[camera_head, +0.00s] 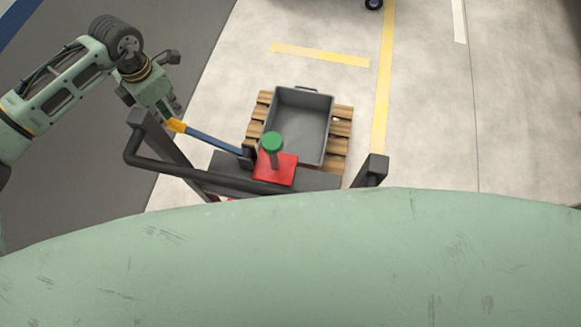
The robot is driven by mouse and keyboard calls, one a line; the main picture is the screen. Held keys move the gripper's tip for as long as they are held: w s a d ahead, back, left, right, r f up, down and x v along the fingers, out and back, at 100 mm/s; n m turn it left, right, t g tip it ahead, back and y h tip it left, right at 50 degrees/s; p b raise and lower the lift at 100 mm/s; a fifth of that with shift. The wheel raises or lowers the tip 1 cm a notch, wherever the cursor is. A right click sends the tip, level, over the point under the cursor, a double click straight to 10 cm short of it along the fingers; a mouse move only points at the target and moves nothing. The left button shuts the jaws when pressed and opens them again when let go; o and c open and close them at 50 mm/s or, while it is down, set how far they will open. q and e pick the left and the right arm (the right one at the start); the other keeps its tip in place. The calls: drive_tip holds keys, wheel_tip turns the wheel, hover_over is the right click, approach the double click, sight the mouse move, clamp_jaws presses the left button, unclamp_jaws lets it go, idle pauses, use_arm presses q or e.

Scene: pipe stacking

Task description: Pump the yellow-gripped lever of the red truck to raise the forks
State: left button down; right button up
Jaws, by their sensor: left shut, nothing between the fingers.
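The lever is a blue bar (213,141) with a yellow grip (176,125) at its upper left end. It slants down to the right to a dark mount on the truck. The truck shows a red plate (280,172) with a green-topped post (271,142) and a dark frame (165,165). My left gripper (171,110) is shut and empty, right by the yellow grip and just above it in the picture. I cannot tell whether it touches the grip. The forks are hidden. My right gripper is not in view.
A wooden pallet (341,128) with a grey bin (303,120) on it stands just beyond the truck. A dark post (372,168) of the frame rises at the right. Pale floor with yellow lines (320,54) is clear around the pallet. A small wheel (373,4) shows at the top edge.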

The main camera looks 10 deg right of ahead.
sight(178, 129)
use_arm(q)
drive_tip(key=shift+f, duration=0.15)
drive_tip(key=shift+f+b, duration=0.35)
drive_tip(key=shift+b, duration=0.1)
wheel_tip(178, 129, down, 7)
drive_tip(key=b, duration=0.6)
drive_tip(key=shift+f, duration=0.2)
wheel_tip(178, 129, down, 5)
drive_tip(key=b, duration=0.4)
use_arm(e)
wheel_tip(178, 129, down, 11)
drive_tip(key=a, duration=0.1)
use_arm(q)
wheel_tip(178, 129, up, 6)
drive_tip(key=p, duration=0.4)
drive_tip(key=shift+f, duration=0.15)
wheel_tip(178, 129, up, 8)
drive_tip(key=p, duration=0.5)
drive_tip(key=shift+f, duration=0.15)
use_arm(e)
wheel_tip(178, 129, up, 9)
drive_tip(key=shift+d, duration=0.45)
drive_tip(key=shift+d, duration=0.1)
